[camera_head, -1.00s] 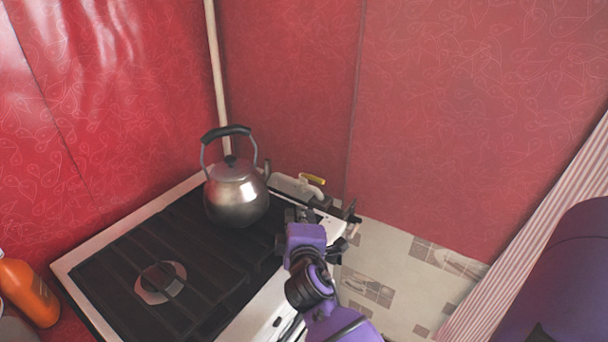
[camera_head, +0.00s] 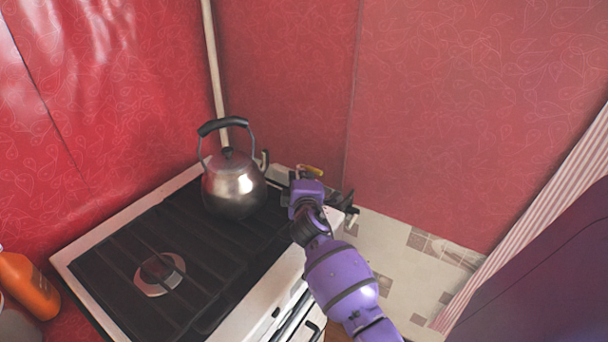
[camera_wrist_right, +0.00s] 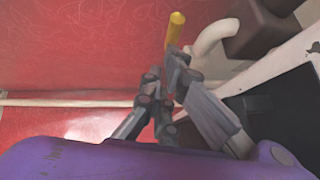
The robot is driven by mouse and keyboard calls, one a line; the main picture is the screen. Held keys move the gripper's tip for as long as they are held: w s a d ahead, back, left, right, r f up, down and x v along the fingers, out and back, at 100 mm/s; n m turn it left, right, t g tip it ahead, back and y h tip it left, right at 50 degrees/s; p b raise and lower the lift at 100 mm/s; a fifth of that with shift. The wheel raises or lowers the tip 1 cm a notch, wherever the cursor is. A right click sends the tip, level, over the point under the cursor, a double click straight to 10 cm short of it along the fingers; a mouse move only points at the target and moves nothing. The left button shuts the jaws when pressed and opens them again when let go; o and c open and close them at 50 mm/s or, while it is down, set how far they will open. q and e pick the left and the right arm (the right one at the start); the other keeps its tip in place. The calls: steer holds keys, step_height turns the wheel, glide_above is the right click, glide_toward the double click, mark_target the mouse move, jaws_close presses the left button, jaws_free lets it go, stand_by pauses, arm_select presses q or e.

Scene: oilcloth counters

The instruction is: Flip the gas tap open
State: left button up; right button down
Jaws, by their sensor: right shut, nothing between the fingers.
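The gas tap's yellow handle (camera_head: 311,169) shows at the back right corner of the stove, just beyond my right gripper (camera_head: 303,178). In the right wrist view the yellow handle (camera_wrist_right: 176,27) stands upright in the picture at the top middle, in front of the red wall. My right gripper (camera_wrist_right: 173,60) is shut and empty, its fingertips at the handle's lower end. I cannot tell whether they touch it. The tap's body is largely hidden behind the gripper. My left gripper is not in view.
A metal kettle (camera_head: 233,186) stands on the black-grated stove (camera_head: 105,255), left of my right gripper. A pale pipe (camera_wrist_right: 211,38) curves close to the right of the handle. Red walls (camera_head: 280,75) close in behind. An orange bottle (camera_head: 29,288) stands at far left.

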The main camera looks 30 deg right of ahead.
steer(key=shift+w+d+f, duration=0.1)
steer(key=shift+w+d, duration=0.05)
steer(key=shift+d, duration=0.25)
steer(key=shift+d+n+t+y+p, duration=0.3)
steer(key=shift+d+n+y+p, duration=0.3)
steer(key=shift+d, duration=0.3)
